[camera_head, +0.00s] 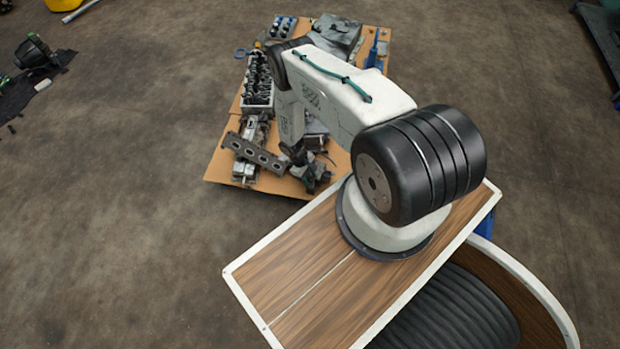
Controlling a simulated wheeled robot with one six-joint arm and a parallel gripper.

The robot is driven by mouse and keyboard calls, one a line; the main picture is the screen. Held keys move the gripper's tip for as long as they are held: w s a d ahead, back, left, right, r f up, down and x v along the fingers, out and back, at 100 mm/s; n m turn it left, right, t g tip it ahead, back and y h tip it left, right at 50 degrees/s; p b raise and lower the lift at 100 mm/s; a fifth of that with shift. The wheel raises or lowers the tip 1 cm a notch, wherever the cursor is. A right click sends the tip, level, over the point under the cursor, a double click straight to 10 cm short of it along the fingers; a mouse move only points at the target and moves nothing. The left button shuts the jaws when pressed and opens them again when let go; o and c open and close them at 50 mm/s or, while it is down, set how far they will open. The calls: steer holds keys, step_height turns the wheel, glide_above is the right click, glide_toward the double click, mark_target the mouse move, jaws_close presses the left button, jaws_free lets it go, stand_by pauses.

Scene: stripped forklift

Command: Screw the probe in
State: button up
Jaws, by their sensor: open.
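My gripper (313,178) is at the lower end of my arm, low over the near part of a brown board covered with mechanical parts. It is small and dark in this view, and its jaws are open. I cannot make out a probe or a threaded hole for one; my arm covers part of the board. A grey metal bar with several round holes (255,153) lies left of my gripper. I cannot tell whether my gripper touches anything.
The brown board (219,166) also carries an engine-like block with several dark parts (258,83), a grey housing (335,33) and blue tools (375,50). Dark parts (34,55) lie on the floor at far left.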

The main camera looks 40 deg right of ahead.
steer(key=shift+s+f, duration=0.1)
steer(key=shift+f, duration=0.2)
steer(key=c, duration=0.9)
